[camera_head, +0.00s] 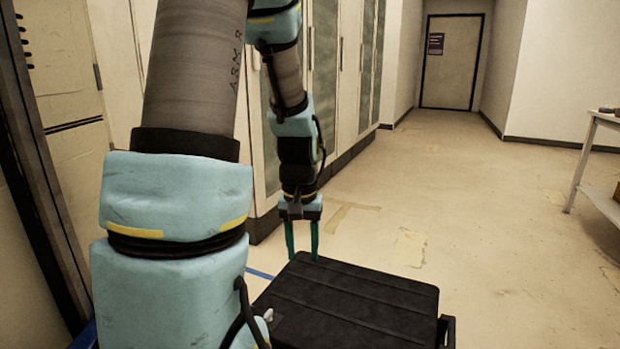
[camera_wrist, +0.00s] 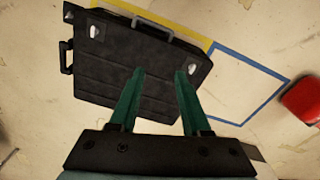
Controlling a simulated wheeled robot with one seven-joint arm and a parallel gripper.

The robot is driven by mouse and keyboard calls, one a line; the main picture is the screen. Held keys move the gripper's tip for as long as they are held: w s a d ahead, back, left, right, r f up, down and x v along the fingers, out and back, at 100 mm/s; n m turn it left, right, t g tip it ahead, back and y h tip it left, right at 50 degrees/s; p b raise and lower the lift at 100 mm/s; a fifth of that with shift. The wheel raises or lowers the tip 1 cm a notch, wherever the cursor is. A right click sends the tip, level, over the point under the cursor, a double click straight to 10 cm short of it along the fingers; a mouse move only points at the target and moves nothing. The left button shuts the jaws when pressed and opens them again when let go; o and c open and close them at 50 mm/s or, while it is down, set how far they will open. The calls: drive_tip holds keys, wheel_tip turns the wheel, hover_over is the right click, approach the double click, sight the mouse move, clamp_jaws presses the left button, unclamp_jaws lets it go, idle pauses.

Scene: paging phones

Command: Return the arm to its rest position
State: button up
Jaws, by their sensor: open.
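My gripper (camera_head: 301,240) hangs pointing down in the head view, its two green fingers apart and nothing between them. In the wrist view my gripper (camera_wrist: 160,92) shows the same two fingers spread, with a dark ridged case beyond their tips. My arm rises from the left foreground, bends at the top and comes down to the gripper. In the head view the black case (camera_head: 350,305) lies at the bottom, just in front of and below the fingertips. The case also shows in the wrist view (camera_wrist: 115,65), with handles and metal latches.
Tall cabinets (camera_head: 325,70) line the left side. A table (camera_head: 600,150) stands at the right. A closed door (camera_head: 451,62) is at the far end of the open floor. A red object (camera_wrist: 302,100) lies at the wrist view's right edge, near blue and yellow floor tape.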

drive_tip(key=s+a+r+t, duration=0.1)
drive_tip(key=s+a+r, duration=0.2)
drive_tip(key=s+a, duration=0.25)
wheel_tip(320, 180, up, 26)
drive_tip(key=p, duration=2.7)
drive_tip(key=shift+d+r+n, duration=0.15)
drive_tip(key=shift+r+n, duration=0.05)
drive_tip(key=shift+n, duration=0.1)
